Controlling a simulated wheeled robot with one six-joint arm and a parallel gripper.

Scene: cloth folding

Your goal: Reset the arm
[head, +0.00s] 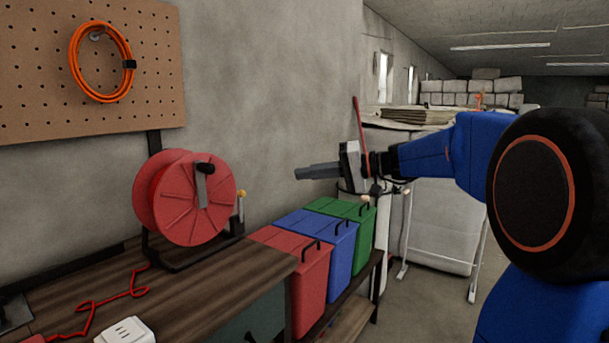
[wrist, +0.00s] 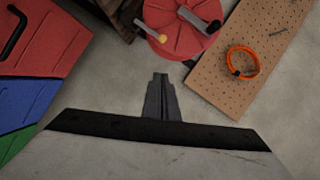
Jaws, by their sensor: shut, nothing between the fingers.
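My blue arm (head: 425,155) reaches in from the right in the head view and is held out level in the air. My gripper (head: 302,173) points left, above the coloured bins and apart from everything. Its fingers are together with nothing between them. In the wrist view the shut fingers (wrist: 160,77) show at the middle, pointing toward the red reel. No cloth is in the gripper.
A red cable reel (head: 190,200) stands on the wooden bench (head: 220,285). Red (head: 310,280), blue (head: 335,240) and green (head: 362,225) bins stand beside it. A pegboard (head: 50,60) holds an orange cable coil (head: 75,65). Free air surrounds the gripper.

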